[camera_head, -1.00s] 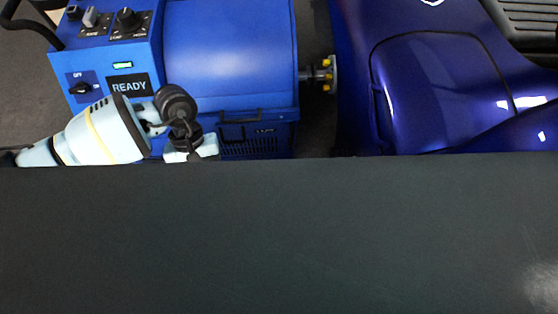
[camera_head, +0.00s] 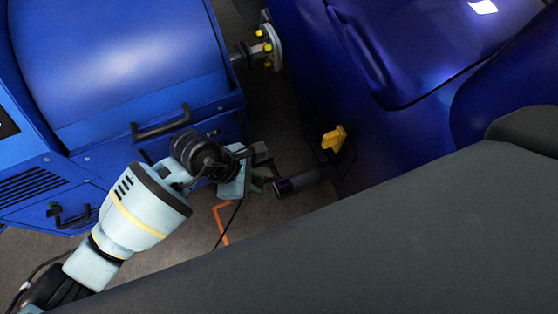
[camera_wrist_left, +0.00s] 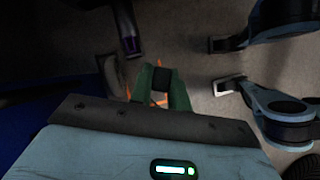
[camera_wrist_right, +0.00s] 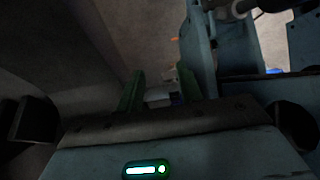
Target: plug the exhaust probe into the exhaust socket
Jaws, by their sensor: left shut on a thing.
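My left gripper (camera_head: 254,178) is at the gap between the blue machine and the purple-blue car. In the left wrist view its green fingers (camera_wrist_left: 160,88) are shut on a small dark block, apparently the exhaust probe (camera_wrist_left: 161,79). A thin dark cable hangs below the gripper in the head view. A dark pipe, likely the exhaust socket (camera_head: 302,182), lies just right of the gripper, its end facing it. The pipe also shows in the left wrist view (camera_wrist_left: 125,28), apart from the held block. My right gripper (camera_wrist_right: 159,85) has its fingers apart, open; it is hidden in the head view.
A yellow piece (camera_head: 334,138) sits on the car's side above the pipe. The blue dynamometer (camera_head: 120,65) with black handles stands left, its hub flange (camera_head: 266,47) near the car. A large dark surface fills the lower right. An orange line (camera_head: 221,222) marks the floor.

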